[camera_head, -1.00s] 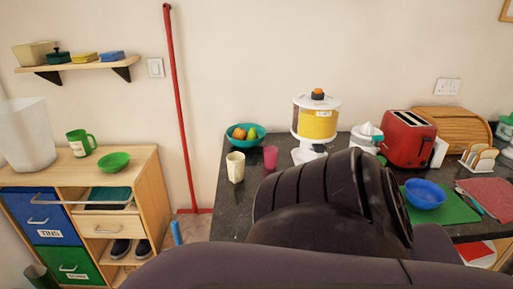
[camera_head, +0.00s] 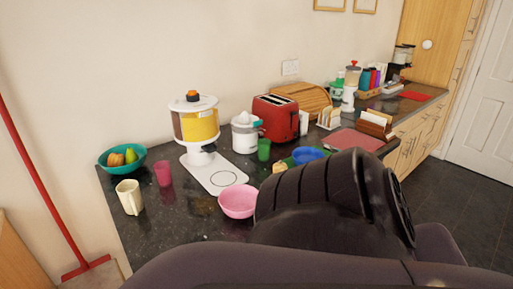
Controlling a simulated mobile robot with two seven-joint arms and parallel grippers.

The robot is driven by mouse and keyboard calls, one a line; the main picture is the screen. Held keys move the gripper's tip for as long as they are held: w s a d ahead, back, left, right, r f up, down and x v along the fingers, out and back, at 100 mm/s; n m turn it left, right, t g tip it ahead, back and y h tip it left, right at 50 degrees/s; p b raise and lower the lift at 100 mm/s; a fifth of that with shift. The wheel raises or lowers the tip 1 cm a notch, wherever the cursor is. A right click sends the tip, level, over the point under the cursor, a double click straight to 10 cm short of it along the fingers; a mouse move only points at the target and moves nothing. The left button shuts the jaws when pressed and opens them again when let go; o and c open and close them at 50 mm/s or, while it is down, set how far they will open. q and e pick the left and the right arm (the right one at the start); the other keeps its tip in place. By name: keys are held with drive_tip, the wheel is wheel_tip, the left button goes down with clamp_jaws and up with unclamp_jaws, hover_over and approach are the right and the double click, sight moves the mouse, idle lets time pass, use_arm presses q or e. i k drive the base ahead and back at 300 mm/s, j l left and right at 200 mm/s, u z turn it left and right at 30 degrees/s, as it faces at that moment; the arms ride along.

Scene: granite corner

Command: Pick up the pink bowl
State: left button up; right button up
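The pink bowl (camera_head: 238,202) sits upright on the dark granite worktop (camera_head: 178,217), near its front edge and just in front of the white base of the drink dispenser. It looks empty. My own dark arm fills the lower middle and right of the view, and its bulk lies just right of the bowl, hiding part of the worktop there. Neither gripper's fingers can be seen.
A teal fruit bowl (camera_head: 122,158), a cream jug (camera_head: 130,197) and a pink cup (camera_head: 163,173) stand left. The drink dispenser (camera_head: 197,122), a green cup (camera_head: 264,150), red toaster (camera_head: 276,118) and blue bowl (camera_head: 309,154) stand behind. Bare worktop lies left of the pink bowl.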

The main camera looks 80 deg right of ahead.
sight(237, 201)
drive_tip(key=i+z, duration=0.1)
drive_tip(key=z, duration=0.35)
drive_tip(key=i+j+z, duration=0.15)
drive_tip(key=z, duration=0.25)
drive_tip(key=i+j+z, duration=0.1)
drive_tip(key=z, duration=0.35)
